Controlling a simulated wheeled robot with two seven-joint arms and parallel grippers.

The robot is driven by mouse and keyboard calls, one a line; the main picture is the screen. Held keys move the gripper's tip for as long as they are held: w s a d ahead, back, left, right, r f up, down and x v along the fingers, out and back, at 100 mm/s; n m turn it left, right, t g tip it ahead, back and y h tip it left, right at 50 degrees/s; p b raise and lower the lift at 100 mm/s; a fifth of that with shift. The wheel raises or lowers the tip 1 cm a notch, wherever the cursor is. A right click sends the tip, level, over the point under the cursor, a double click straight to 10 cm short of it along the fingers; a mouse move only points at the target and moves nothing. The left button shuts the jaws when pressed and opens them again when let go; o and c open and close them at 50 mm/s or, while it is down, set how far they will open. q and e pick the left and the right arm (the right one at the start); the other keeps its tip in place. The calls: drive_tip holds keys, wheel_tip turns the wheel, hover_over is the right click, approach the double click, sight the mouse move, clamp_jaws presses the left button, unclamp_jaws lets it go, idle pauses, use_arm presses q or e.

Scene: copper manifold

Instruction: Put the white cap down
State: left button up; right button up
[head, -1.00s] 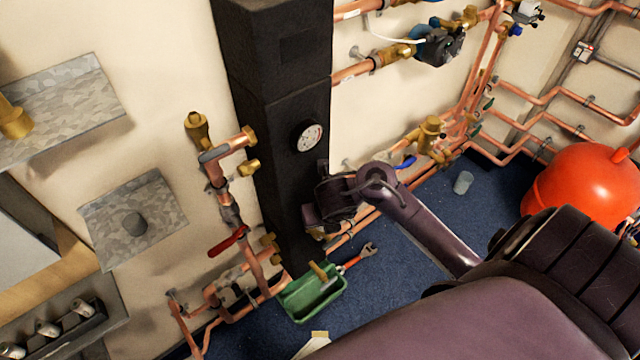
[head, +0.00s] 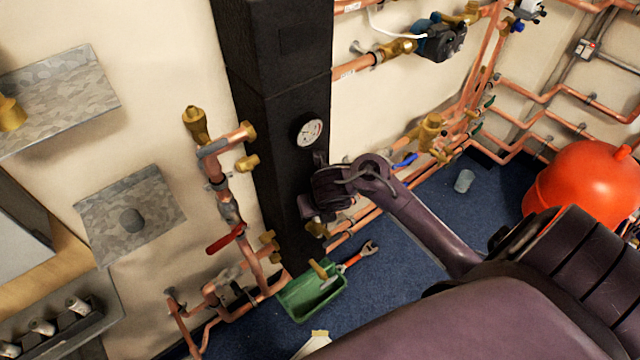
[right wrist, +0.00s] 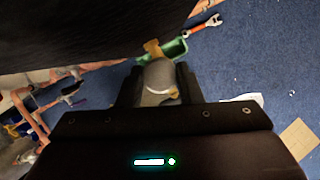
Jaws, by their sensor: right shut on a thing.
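My right gripper (right wrist: 159,88) is shut on the white cap (right wrist: 160,75), which shows pale grey-white between the two dark fingers in the right wrist view. In the head view my right gripper (head: 310,212) is beside the front of the black column, below the gauge. The cap cannot be made out there. A brass piece shows just below the gripper. In the wrist view the cap is in front of the green tray (right wrist: 175,48), with floor beyond. My left gripper is not in view.
A green tray (head: 325,303) with a hammer lies on the blue floor, with a red-handled wrench (head: 352,262) next to it. Copper pipes run on both sides of the black column (head: 268,130). A small metal shelf (head: 160,235) holds a grey cylinder. A red tank (head: 585,185) stands right.

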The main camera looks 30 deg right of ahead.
drive_tip(key=o, duration=0.9)
drive_tip(key=shift+o, duration=0.2)
drive_tip(key=shift+r, duration=0.1)
